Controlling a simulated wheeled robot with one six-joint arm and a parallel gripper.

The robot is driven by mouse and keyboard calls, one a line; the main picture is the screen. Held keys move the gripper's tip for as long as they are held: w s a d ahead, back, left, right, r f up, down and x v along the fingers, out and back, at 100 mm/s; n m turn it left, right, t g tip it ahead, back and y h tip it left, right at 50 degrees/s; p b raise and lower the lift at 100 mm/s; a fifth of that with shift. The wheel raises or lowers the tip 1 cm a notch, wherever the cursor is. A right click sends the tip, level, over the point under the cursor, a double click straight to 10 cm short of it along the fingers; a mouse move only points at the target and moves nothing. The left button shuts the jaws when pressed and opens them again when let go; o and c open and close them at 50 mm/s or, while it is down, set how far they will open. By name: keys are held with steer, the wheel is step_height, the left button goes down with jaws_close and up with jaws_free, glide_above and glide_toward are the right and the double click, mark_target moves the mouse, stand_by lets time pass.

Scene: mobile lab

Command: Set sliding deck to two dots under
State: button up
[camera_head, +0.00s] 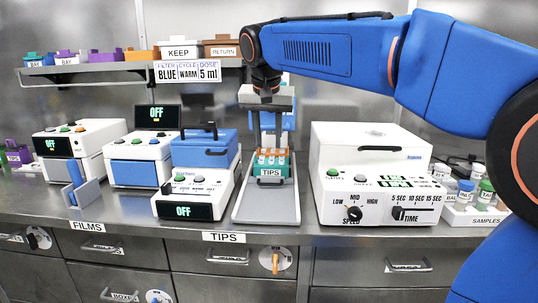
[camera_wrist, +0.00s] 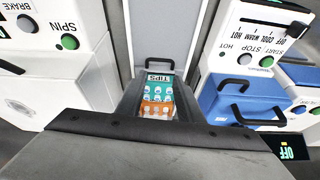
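The sliding deck (camera_head: 268,208) is a long grey tray with raised edges in the middle of the bench, its bare front part toward me. Its bare part also shows in the wrist view (camera_wrist: 157,30). A teal and orange tip rack (camera_head: 271,161) labelled TIPS sits on its rear part, behind a dark handle (camera_head: 270,181); the rack shows in the wrist view (camera_wrist: 157,97). I see no dots.
A blue-lidded device (camera_head: 204,150) stands close on the left, and a white spin device (camera_head: 370,170) on the right. Sample jars (camera_head: 466,190) are at far right. A shelf (camera_head: 125,67) with bins is at upper left. A TIPS drawer (camera_head: 230,256) is below.

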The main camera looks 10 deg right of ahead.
mark_target(270, 176)
steer(key=shift+w+m, duration=0.35)
steer(key=shift+m, duration=0.45)
steer(key=shift+c, duration=1.4)
steer(key=w+d+r+m+g, duration=0.15)
steer(key=w+m, duration=0.35)
steer(key=m, duration=1)
steer(key=shift+g+y, duration=0.35)
steer(key=shift+y, duration=0.05)
steer(key=w+f, duration=0.1)
steer(key=f, duration=1)
steer(key=w+d+f, duration=0.1)
steer(key=f, duration=0.5)
steer(key=shift+w+d+f, duration=0.1)
steer(key=shift+w+f, duration=0.2)
steer(key=shift+f, duration=0.05)
jaws_close()
